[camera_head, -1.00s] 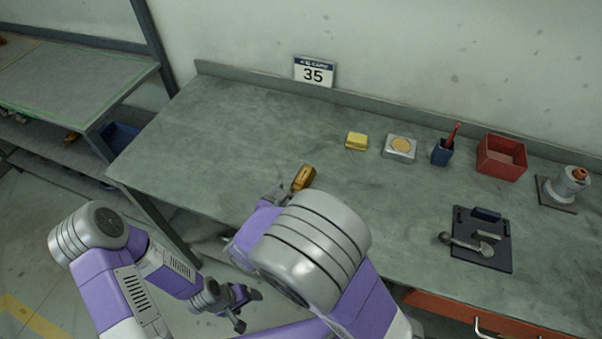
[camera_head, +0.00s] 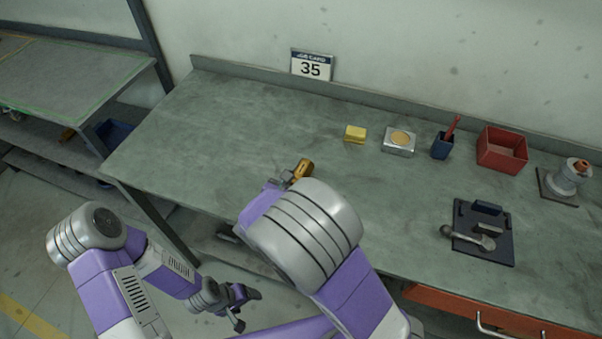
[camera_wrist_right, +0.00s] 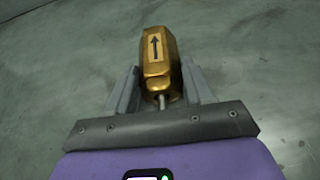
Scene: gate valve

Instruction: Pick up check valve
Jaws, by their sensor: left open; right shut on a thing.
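The check valve (camera_head: 303,168) is a brass-coloured body on the front part of the workbench, left of the middle. It also shows in the right wrist view (camera_wrist_right: 158,58), with a black arrow on a pale label and a thin metal stem at its near end. My right gripper (camera_head: 284,178) is shut on the near end of the valve, its fingers one on each side in the wrist view (camera_wrist_right: 160,86). I cannot tell whether the valve is clear of the bench. My left gripper (camera_head: 248,308) is open and empty, low in front of the bench.
On the workbench (camera_head: 220,130) stand a yellow block (camera_head: 355,134), a silver pad with a tan disc (camera_head: 399,141), a blue cup (camera_head: 442,146), a red bin (camera_head: 502,150) and a grey flanged part (camera_head: 568,178). A dark fixture plate (camera_head: 485,245) lies at right. The bench's left part is clear.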

